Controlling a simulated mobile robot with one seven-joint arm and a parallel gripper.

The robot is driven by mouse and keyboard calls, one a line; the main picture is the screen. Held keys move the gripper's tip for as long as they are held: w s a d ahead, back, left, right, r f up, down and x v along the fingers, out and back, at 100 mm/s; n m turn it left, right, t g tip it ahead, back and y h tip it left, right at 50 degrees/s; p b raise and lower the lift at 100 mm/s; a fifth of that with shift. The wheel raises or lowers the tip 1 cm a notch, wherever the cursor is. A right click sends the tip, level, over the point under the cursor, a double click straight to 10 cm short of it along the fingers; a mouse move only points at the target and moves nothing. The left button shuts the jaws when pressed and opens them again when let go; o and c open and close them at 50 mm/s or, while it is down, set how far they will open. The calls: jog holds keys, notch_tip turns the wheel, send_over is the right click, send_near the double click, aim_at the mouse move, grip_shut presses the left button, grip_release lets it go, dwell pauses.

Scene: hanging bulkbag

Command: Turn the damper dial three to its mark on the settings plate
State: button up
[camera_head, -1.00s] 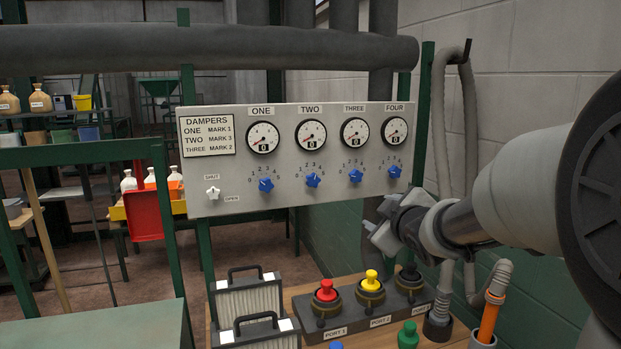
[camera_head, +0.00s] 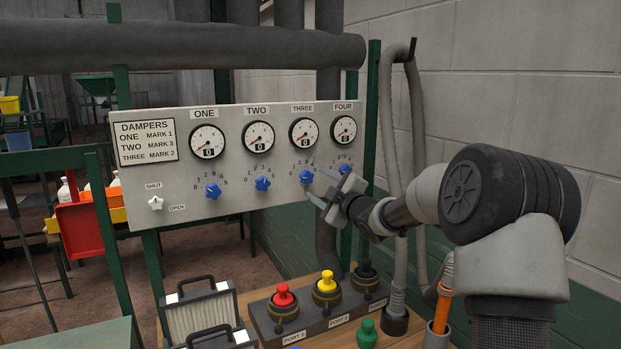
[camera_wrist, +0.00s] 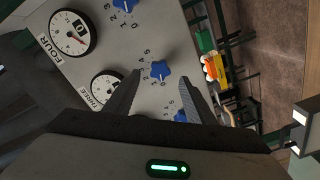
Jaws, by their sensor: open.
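Damper dial three (camera_head: 306,176) is a blue star-shaped knob under the THREE gauge (camera_head: 304,132) on the grey panel. The gauge's small window appears to read 0. The settings plate (camera_head: 145,142) at the panel's upper left reads ONE MARK 1, TWO MARK 3, THREE MARK 2. My gripper (camera_head: 324,188) is open and empty, just right of dial three in the head view. In the wrist view, the dial three knob (camera_wrist: 161,70) shows between the open fingertips of my gripper (camera_wrist: 161,77). Whether the fingers touch it cannot be told.
Blue dials one (camera_head: 213,191), two (camera_head: 262,184) and four (camera_head: 345,168) sit on the same panel. A white shut/open knob (camera_head: 156,203) is at lower left. Below stand red (camera_head: 283,295) and yellow (camera_head: 327,281) port plugs. A thick pipe (camera_head: 180,50) runs above the panel.

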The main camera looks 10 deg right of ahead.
aim_at(308, 179)
jog(key=p+x, duration=0.1)
jog(key=x, duration=0.5)
jog(key=c, duration=1)
jog(key=shift+c, duration=0.2)
jog(key=shift+m, duration=0.3)
jog(key=m+p, duration=0.1)
jog(key=m, duration=0.4)
jog(key=shift+m, duration=0.3)
jog(key=m+p, duration=0.1)
jog(key=m, duration=0.4)
jog(key=shift+f+p, duration=0.1)
jog(key=shift+p, duration=0.3)
jog(key=shift+a+m, duration=0.1)
jog(key=shift+m, duration=0.3)
